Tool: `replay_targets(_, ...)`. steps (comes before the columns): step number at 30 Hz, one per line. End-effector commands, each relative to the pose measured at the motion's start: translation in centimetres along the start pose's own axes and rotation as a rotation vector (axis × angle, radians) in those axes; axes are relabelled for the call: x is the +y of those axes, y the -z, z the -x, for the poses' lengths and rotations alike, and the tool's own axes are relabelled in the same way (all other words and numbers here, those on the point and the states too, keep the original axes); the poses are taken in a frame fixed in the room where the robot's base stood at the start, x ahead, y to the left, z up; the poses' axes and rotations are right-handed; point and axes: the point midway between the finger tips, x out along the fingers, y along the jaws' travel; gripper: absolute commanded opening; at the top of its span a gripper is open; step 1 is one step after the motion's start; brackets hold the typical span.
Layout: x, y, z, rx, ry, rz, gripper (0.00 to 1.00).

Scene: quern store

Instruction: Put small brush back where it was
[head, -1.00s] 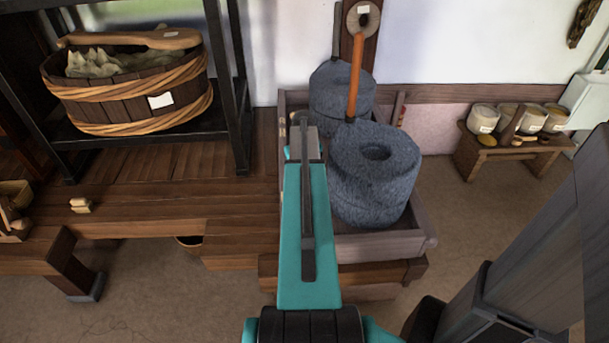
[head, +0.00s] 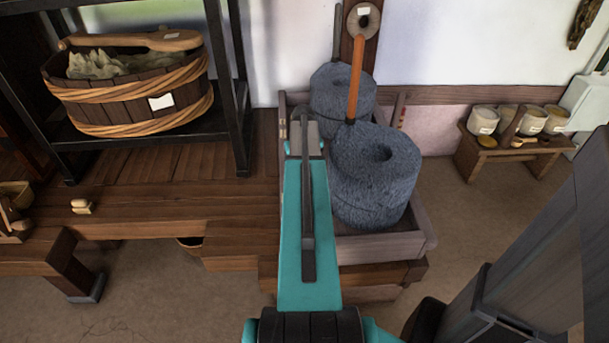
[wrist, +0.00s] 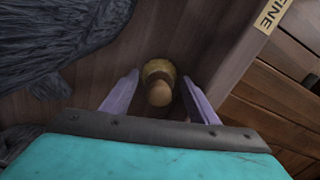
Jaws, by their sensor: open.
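The small brush (wrist: 160,88) shows in the wrist view as a rounded tan knob over a yellowish lower part. It is in the wooden tray (wrist: 205,40), near the wall with the "FINE" label. My gripper (wrist: 160,94) is open, with one pale finger on each side of the brush. A gap shows between the fingers and the brush. I cannot tell whether the brush's foot touches the tray floor. In the head view my arm hides the brush and the fingertips.
A grey stone quern (head: 374,175) with an orange handle (head: 356,75) stands in the tray close to my arm's right. Another quern (head: 340,95) is behind it. A wooden platform (head: 190,180) lies left. A small bench (head: 490,152) with several pots stands at right.

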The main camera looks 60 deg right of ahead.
Motion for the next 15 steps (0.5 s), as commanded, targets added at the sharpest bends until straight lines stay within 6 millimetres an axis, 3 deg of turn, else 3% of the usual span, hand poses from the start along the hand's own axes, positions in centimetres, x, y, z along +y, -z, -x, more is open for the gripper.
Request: replay_targets(15,0.0,0.0,7.7,0.001,0.0,0.0,0.54)
